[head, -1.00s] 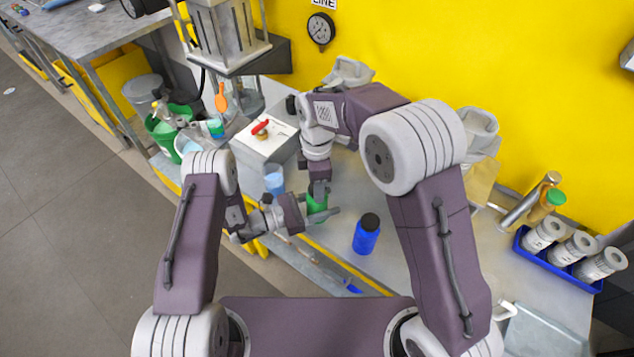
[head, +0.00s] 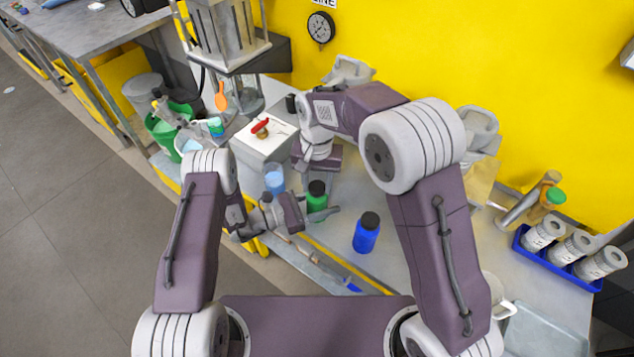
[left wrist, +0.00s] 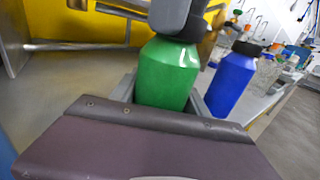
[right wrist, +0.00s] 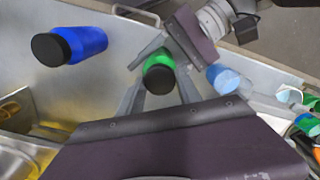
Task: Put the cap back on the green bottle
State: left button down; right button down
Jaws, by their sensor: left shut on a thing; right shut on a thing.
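The green bottle (head: 317,206) stands upright over the bench, its black cap (head: 317,187) on top of its neck. The cap also shows from above in the right wrist view (right wrist: 159,80); I cannot tell how tightly it sits. My left gripper (head: 322,213) is shut on the bottle's body from the side; the bottle (left wrist: 167,74) fills its jaws in the left wrist view. My right gripper (right wrist: 160,85) is shut on the cap from above, one finger on each side. In the left wrist view a grey finger hides most of the cap.
A blue bottle (head: 367,233) with a black cap stands to the right. A pale blue cup (head: 274,178) stands close on the left, before a white box (head: 264,139) with a red handle. A blue tray (head: 560,262) of white containers is at far right. Bench between is clear.

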jog(key=c, duration=0.7)
grip_release()
jog(key=shift+c, duration=0.2)
notch_tip(320, 180, up, 12)
pick_arm(q)
jog(key=shift+c, duration=2.3)
grip_release()
jog(key=b+v, duration=0.1)
jog(key=v, duration=0.8)
pick_arm(e)
jog(key=shift+f, duration=0.5)
